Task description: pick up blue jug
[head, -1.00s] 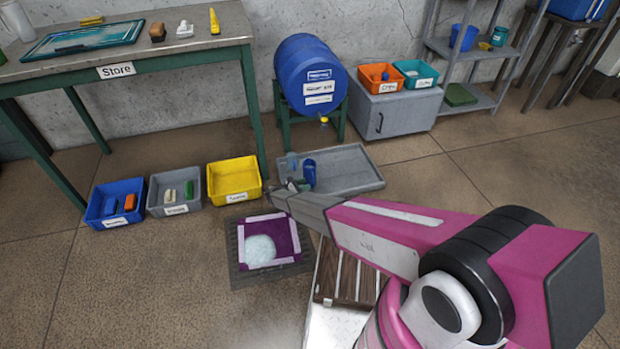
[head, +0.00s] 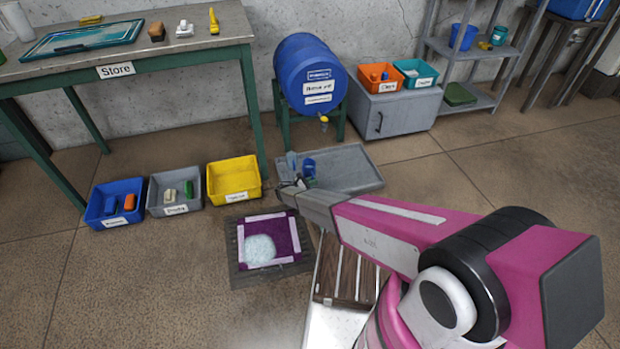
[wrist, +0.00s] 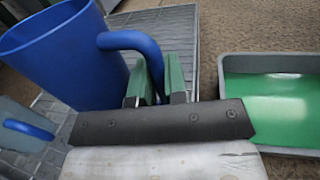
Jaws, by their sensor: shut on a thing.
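The blue jug (wrist: 65,55) fills the upper left of the wrist view, with its curved handle toward my gripper (wrist: 158,78). The green fingers are closed on the handle's lower end. In the head view the jug (head: 309,168) shows at the grey tray (head: 362,182), beside my gripper (head: 296,184), which is partly hidden by its own arm. I cannot tell whether the jug touches the tray.
A grey jug with a blue handle (wrist: 25,130) stands close by at lower left in the wrist view. A grey-rimmed container with a green inside (wrist: 270,100) is at right. The blue barrel (head: 312,75) and its green stand are behind the tray. Yellow bin (head: 234,180) is left.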

